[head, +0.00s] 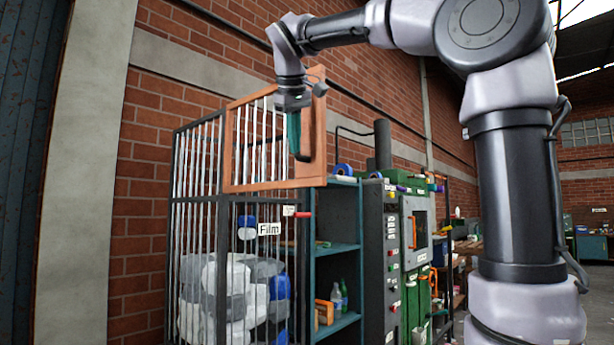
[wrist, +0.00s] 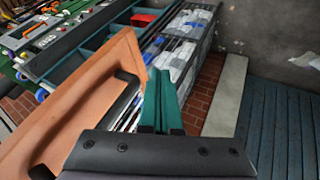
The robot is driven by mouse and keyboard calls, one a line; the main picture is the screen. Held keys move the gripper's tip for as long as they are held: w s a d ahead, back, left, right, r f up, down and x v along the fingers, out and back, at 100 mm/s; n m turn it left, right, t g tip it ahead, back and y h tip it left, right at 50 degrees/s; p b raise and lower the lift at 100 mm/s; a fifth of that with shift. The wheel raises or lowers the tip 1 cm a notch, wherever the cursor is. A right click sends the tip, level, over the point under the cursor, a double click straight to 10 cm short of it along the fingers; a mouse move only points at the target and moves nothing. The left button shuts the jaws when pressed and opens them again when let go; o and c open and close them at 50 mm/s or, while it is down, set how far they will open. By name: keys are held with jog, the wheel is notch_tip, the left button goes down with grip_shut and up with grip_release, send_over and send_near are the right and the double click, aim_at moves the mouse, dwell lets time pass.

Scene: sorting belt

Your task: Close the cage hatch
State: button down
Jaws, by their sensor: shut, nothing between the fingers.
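The cage (head: 222,240) has a dark frame and pale bars. Its hatch (head: 310,130) is an orange frame with bars at the upper front. The hatch looks swung outward: its right side appears nearer and overlaps the shelf behind. A dark handle (wrist: 122,100) sits on the orange face, and the hatch frame (wrist: 70,105) fills the left of the wrist view. My gripper (head: 294,133) points down at the hatch's right side. Its teal fingers (wrist: 163,100) are together and empty, close beside the frame's edge. I cannot tell whether they touch it.
White, grey and blue items (head: 235,290) fill the lower cage, behind a "Film" label (head: 269,229). A teal shelf (head: 338,249) and a dark machine cabinet (head: 385,265) stand just right of the cage. A brick wall (head: 140,210) is behind. Floor shows at the right.

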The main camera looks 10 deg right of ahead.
aim_at(307, 175)
jog(key=x, duration=0.3)
jog(key=d+x, duration=0.1)
jog(key=x, duration=0.2)
jog(key=d+r+x, duration=0.1)
jog(key=x, duration=0.3)
jog(key=shift+w+f, duration=0.1)
jog(key=shift+w, duration=0.35)
jog(key=shift+w+d, duration=0.4)
jog(key=shift+d, duration=0.15)
